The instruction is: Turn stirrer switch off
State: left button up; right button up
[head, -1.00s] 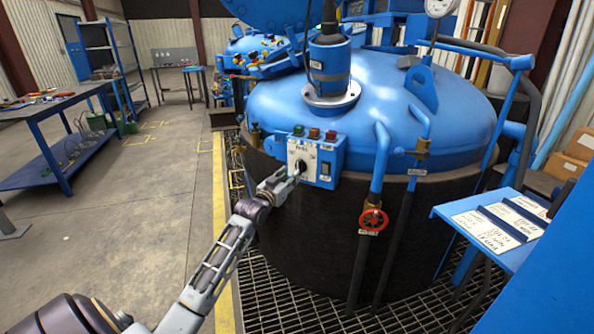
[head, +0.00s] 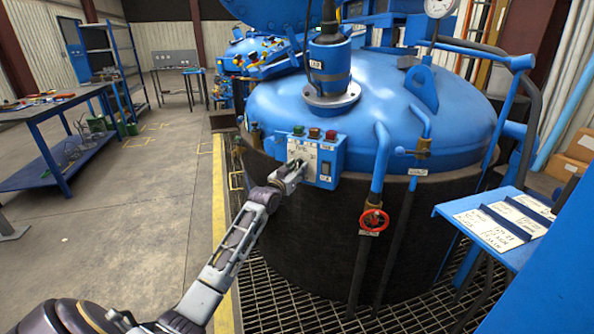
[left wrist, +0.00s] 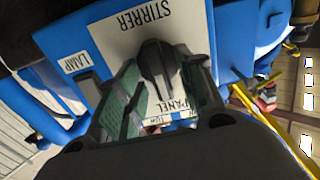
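The black stirrer switch knob (left wrist: 158,70) sits on that plate. My left gripper (head: 298,166) is at the plate and hides the knob in the head view. In the left wrist view its two fingers (left wrist: 160,95) stand on either side of the knob, spread, with narrow gaps showing. Firm contact cannot be made out. My right gripper is not in view.
A black switch beside a LAMP label (left wrist: 76,62) is close to the left finger. A red valve wheel (head: 373,221) and blue pipes stand right of the box. A blue desk (head: 480,225) with labels is at right.

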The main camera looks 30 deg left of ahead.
pick_arm(q)
jog(key=shift+w, duration=0.1)
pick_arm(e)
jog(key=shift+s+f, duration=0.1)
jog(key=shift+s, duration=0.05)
pick_arm(q)
grip_shut()
